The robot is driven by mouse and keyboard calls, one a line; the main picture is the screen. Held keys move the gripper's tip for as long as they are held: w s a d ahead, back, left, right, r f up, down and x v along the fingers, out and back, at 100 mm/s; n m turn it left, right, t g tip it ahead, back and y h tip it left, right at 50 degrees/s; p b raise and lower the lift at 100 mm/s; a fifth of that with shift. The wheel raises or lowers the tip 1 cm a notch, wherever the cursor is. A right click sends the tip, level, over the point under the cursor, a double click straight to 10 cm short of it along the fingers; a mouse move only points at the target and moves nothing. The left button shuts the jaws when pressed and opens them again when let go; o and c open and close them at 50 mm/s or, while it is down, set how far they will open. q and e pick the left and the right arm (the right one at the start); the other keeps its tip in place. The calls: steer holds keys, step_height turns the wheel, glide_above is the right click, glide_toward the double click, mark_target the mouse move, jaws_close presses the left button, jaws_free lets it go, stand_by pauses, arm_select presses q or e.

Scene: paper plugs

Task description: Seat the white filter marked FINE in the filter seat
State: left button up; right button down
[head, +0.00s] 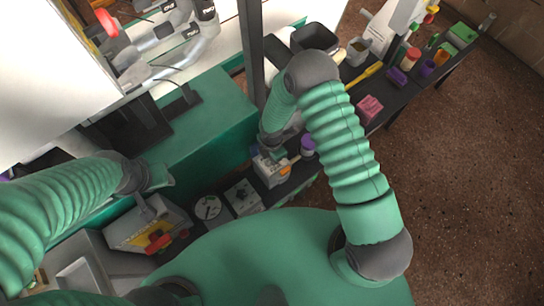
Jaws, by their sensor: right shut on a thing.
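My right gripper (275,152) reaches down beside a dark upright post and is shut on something. A small whitish block (268,170) with an orange part shows right under its fingers. I cannot tell whether this is the white filter or a fixture, and no FINE marking is readable. My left gripper (160,181) is at the left, above a grey machine (150,228) with a red and yellow knob. Its fingers are too hidden to tell open from shut. I cannot pick out the filter seat with certainty.
A round gauge (207,207) and a white switch box (241,196) sit on the dark bench. A purple-topped jar (307,146) stands close right of my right gripper. A pink block (369,108), a yellow-handled tool (364,75) and a black bin (314,38) lie farther back.

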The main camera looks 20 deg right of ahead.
steer(key=shift+s+f, duration=0.1)
steer(key=shift+s, duration=0.1)
steer(key=shift+p, duration=0.3)
steer(key=shift+w, duration=0.1)
steer(key=c, duration=1.2)
jaws_free()
steer(key=shift+r, duration=0.2)
steer(key=shift+r+p, duration=2.4)
steer(key=shift+r, duration=0.4)
steer(key=shift+f, duration=0.1)
step_height(320, 180, up, 17)
steer(key=p, duration=0.2)
